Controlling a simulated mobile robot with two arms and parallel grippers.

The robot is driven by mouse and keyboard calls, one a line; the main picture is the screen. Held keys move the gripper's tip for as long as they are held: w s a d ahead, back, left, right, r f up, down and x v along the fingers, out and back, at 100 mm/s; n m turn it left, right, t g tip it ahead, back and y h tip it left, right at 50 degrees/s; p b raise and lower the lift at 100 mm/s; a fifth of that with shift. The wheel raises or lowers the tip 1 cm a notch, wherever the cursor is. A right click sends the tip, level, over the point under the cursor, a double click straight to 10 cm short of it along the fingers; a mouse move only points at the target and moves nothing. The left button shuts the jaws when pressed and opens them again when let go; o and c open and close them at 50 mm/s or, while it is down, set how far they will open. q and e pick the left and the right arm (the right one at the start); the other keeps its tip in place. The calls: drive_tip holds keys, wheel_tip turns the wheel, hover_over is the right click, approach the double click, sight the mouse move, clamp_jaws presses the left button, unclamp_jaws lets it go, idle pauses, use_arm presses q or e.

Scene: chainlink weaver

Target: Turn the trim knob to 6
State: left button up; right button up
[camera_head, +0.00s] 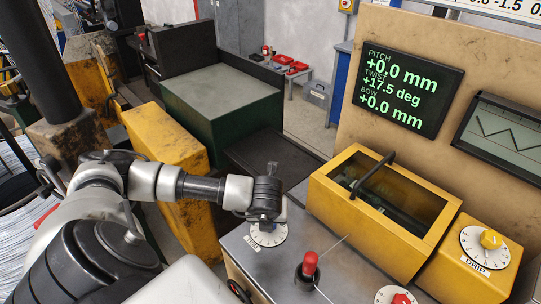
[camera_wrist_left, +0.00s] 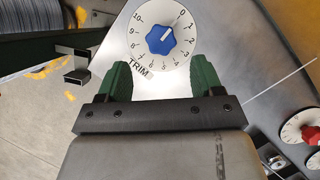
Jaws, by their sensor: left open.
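The trim knob (camera_wrist_left: 162,39) is blue and lobed, on a white dial (camera_wrist_left: 140,50) numbered 0 to 10 and labelled TRIM. Its white pointer mark appears to point up and right, near 0. My left gripper (camera_wrist_left: 160,75) is open. Its two green fingers are apart, below the knob in the wrist view, with nothing between them. In the head view my left gripper (camera_head: 265,218) hangs over the dial (camera_head: 268,237) and hides the knob. My right gripper is not in view.
A red-topped control (camera_head: 309,266) stands on the panel to the right. A red knob (camera_head: 400,299) and a yellow knob (camera_head: 490,240) have their own dials. A yellow windowed box (camera_head: 325,200) is behind them. The screen (camera_head: 408,88) reads PITCH +0.0 mm, TWIST +17.5 deg, BOW +0.0 mm.

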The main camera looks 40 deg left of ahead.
use_arm(q)
drive_tip(key=x, duration=0.3)
drive_tip(key=shift+f+p, duration=0.1)
drive_tip(key=shift+p, duration=0.3)
drive_tip(key=x, duration=0.2)
drive_tip(key=shift+w+f, duration=0.2)
drive_tip(key=shift+w, duration=0.05)
drive_tip(key=shift+w+a+f+p, duration=0.1)
drive_tip(key=shift+a+f+p, duration=0.15)
drive_tip(key=shift+f, duration=0.3)
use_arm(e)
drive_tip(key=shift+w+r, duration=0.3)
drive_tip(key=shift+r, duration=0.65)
use_arm(q)
drive_tip(key=shift+c, duration=0.6)
drive_tip(key=c, duration=0.8)
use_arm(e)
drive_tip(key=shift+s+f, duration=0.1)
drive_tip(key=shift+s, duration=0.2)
